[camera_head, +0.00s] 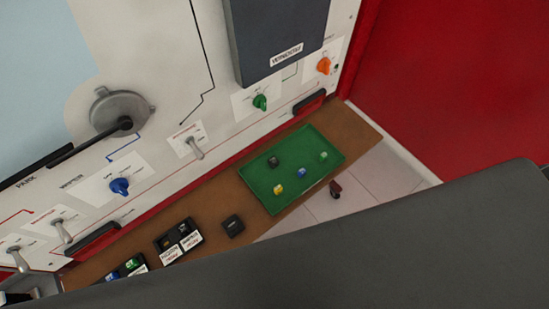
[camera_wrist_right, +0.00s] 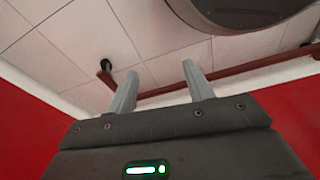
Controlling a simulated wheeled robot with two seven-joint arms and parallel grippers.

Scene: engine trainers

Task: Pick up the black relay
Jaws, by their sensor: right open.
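A small black block (camera_head: 273,161), which looks like the black relay, sits on the green tray (camera_head: 262,188) in the head view, towards the tray's left side. My right gripper (camera_wrist_right: 160,70) shows in the right wrist view with its two grey fingers apart and nothing between them. Floor tiles and a dark red bar lie beyond its fingers, and no relay shows in that view. In the head view a large dark grey shape covers the lower right, and neither gripper's fingers can be seen there. My left gripper is in neither view.
The tray also holds yellow (camera_head: 278,189), blue (camera_head: 302,173) and green (camera_head: 323,155) blocks. A larger dark block (camera_head: 233,225) and a black holder (camera_head: 178,238) sit on the brown shelf (camera_head: 357,133). The white panel (camera_head: 222,133) with knobs and switches rises behind.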

